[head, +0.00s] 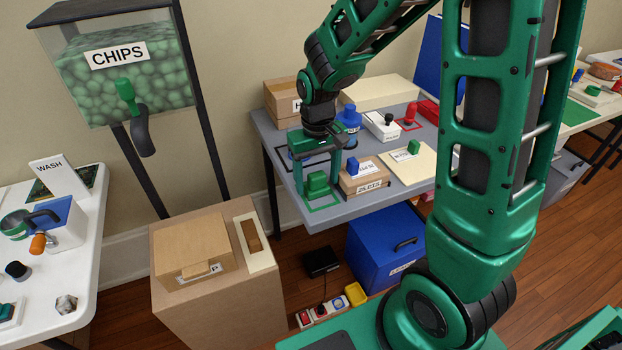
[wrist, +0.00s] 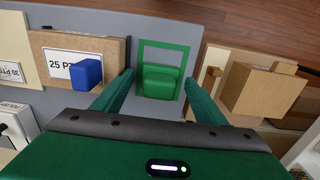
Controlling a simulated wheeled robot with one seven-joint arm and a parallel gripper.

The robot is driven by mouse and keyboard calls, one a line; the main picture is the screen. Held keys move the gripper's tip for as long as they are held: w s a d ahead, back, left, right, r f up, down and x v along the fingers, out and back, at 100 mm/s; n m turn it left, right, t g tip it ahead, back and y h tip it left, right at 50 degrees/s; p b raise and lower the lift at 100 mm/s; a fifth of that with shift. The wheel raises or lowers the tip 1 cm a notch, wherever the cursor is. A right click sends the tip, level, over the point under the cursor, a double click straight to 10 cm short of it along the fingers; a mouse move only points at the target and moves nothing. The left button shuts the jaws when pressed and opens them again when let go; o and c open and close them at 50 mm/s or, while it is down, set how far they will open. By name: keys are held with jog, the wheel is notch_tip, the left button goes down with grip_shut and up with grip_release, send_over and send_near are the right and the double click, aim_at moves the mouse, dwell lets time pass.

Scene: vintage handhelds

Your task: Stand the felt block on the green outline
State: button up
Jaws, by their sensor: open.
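A green block (head: 317,184), which I take to be the felt block, stands on the grey table at its near left corner. It also shows in the wrist view (wrist: 160,82). The green outline (head: 322,207) is on the tabletop around its base; in the wrist view the outline (wrist: 164,43) extends beyond the block on the far side. The block's near part overlaps the outline's near edge in that view, so I cannot tell whether it is fully inside. My gripper (head: 318,177) is open, its fingers (wrist: 160,76) on either side of the block with small gaps showing.
A cardboard cabinet (head: 215,310) stands at the lower left, near the table edge.

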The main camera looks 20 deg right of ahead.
aim_at(317, 175)
notch_tip(317, 175, up, 12)
jog(key=s+d+r+m, duration=0.2)
jog(key=s+d+m, duration=0.2)
jog(key=s+d, duration=0.8)
jog(key=s+d+f+m, duration=0.2)
jog(key=s+d, duration=0.1)
jog(key=s, duration=0.8)
jog(key=shift+s+f, duration=0.15)
dwell(0.4)
